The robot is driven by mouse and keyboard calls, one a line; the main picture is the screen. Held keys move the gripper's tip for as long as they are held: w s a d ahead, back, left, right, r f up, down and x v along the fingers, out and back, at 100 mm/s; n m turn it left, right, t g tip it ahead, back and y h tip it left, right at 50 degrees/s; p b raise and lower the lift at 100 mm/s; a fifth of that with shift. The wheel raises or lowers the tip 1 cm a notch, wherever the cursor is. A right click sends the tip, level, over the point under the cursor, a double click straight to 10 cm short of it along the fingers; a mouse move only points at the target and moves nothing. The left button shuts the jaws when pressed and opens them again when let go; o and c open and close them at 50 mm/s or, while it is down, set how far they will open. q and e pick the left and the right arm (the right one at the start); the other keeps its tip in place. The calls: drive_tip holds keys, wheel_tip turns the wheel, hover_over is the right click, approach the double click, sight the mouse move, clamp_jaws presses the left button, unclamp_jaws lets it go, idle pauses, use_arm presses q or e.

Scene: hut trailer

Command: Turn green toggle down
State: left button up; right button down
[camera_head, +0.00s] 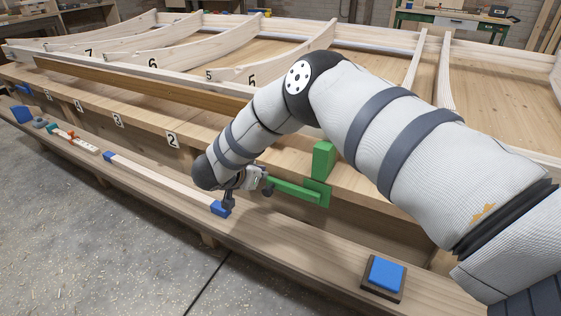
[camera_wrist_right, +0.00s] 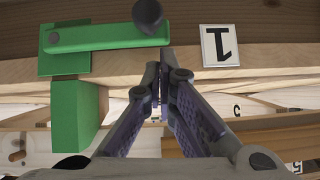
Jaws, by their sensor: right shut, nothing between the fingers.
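The green toggle has a green lever (camera_head: 292,188) that lies about level, its free end pointing left from a green plate (camera_head: 322,186) on the beam. In the wrist view the lever (camera_wrist_right: 100,38) runs across the top left, with a dark knob (camera_wrist_right: 148,13) at its free end. A green block (camera_head: 323,160) stands beside the plate; it also shows in the wrist view (camera_wrist_right: 76,112). My right gripper (camera_head: 258,177) is shut and empty, close to the lever's knob end. Its fingertips (camera_wrist_right: 163,62) appear just beside that end; contact cannot be told. My left gripper is out of view.
A blue button (camera_head: 386,273) sits on the front ledge at right. A slider with a blue end block (camera_head: 220,208) lies just left of my gripper. More small controls (camera_head: 75,139) line the ledge further left. Curved wooden ribs (camera_head: 205,45) stand behind the beam.

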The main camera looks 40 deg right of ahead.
drive_tip(key=w+v, duration=0.1)
drive_tip(key=v, duration=0.9)
drive_tip(key=shift+w+a+r, duration=0.25)
drive_tip(key=shift+a+r, duration=0.2)
drive_tip(key=shift+r, duration=0.1)
